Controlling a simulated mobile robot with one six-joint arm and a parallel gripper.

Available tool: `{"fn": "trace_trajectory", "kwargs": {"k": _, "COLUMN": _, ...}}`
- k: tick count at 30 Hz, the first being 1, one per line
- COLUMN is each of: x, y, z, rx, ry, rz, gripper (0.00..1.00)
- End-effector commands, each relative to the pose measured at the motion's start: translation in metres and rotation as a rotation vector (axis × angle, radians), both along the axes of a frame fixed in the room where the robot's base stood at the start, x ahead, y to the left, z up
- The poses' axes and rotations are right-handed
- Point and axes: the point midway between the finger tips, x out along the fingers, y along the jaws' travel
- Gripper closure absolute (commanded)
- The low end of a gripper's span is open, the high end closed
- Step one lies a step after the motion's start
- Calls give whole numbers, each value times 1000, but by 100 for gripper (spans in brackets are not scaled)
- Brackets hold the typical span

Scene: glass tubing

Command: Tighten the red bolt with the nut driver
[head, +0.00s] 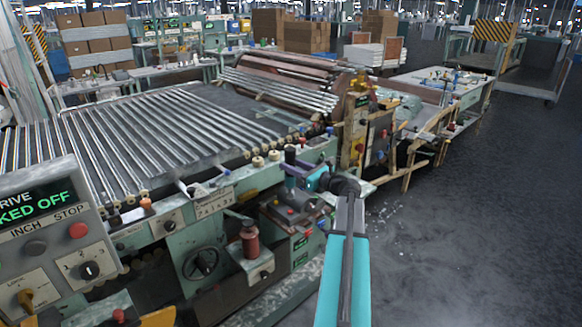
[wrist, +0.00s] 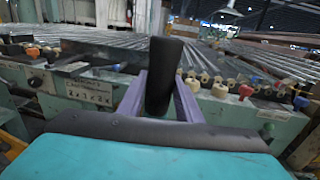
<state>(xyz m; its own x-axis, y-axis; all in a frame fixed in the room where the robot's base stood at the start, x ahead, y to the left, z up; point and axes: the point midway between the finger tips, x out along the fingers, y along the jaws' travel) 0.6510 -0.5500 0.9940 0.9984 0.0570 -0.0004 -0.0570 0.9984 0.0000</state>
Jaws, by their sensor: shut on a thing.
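My gripper (head: 290,168) is at the machine's near right edge. Its purple fingers are shut on a black handle (head: 290,154), which looks like the nut driver's grip. In the wrist view the black handle (wrist: 163,75) stands nearly upright between the two fingers (wrist: 160,108). The driver's lower end is hidden by my gripper. A small red-topped piece (wrist: 245,90) sits on the machine edge to the right of the handle, apart from it. I cannot tell whether it is the red bolt.
The green roller machine (head: 225,205) holds rows of glass tubes (head: 160,125). Several pale knobs (wrist: 219,89) line its edge. A control panel (head: 50,240) stands at near left, and a red cylinder (head: 249,240) is below the edge. Open floor (head: 470,220) lies to the right.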

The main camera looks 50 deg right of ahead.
Motion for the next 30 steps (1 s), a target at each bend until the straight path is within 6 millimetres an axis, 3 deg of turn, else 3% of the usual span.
{"fn": "trace_trajectory", "kwargs": {"k": 6, "x": -1, "y": 0, "z": 0, "rx": 0, "ry": -3, "rz": 1, "gripper": 100}}
{"fn": "trace_trajectory", "kwargs": {"k": 30, "x": 0, "y": 1, "z": -39, "rx": 1, "ry": -4, "rz": 2, "gripper": 100}}
